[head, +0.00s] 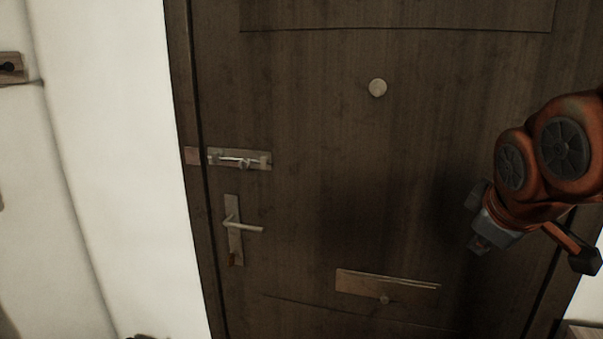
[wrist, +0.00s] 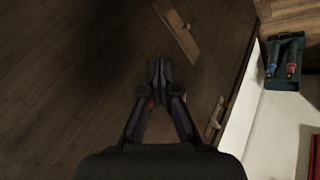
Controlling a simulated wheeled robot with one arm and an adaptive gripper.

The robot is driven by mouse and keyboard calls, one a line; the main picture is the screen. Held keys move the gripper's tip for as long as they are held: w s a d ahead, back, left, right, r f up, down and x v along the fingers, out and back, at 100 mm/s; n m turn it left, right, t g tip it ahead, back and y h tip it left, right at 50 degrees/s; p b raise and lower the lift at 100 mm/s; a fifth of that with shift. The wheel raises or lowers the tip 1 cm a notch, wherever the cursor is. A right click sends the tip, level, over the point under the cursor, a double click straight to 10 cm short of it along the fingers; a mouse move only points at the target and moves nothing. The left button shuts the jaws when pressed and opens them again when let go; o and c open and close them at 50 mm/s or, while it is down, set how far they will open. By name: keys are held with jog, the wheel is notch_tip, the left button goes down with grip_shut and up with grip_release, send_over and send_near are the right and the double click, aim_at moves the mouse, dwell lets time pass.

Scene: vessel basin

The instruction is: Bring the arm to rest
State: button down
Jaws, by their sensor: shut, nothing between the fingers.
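My arm comes in from the right edge of the head view, its orange-red links bent in front of the dark wooden door (head: 330,130). My gripper (head: 478,247) hangs at the lower right, pointing down and left. In the wrist view my gripper (wrist: 157,66) has its two dark fingers brought together, with nothing held. Dark wood fills the view behind the fingers; I cannot tell how far away it is.
The door carries a slide bolt (head: 240,160), a lever handle (head: 243,228), a round knob (head: 377,88) and a letter plate (head: 387,286). White wall (head: 110,150) lies left. The wrist view shows a dark green tray (wrist: 271,82) holding red- and blue-tipped items at right.

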jog(key=s+a+f+m+g+y, duration=0.1)
jog(key=s+a+f+m+g, duration=0.2)
jog(key=s+f, duration=0.6)
jog(key=s+a+f+m+g+y, duration=0.1)
jog(key=s+a+f+m+g, duration=0.3)
jog(key=f, duration=1.2)
jog(key=s+a+g, duration=0.1)
jog(key=s+a, duration=0.3)
jog(key=s, duration=0.2)
jog(key=shift+a+f+g+y, duration=0.15)
jog(key=shift+a+g+y, duration=0.05)
jog(key=shift+g+y, duration=0.2)
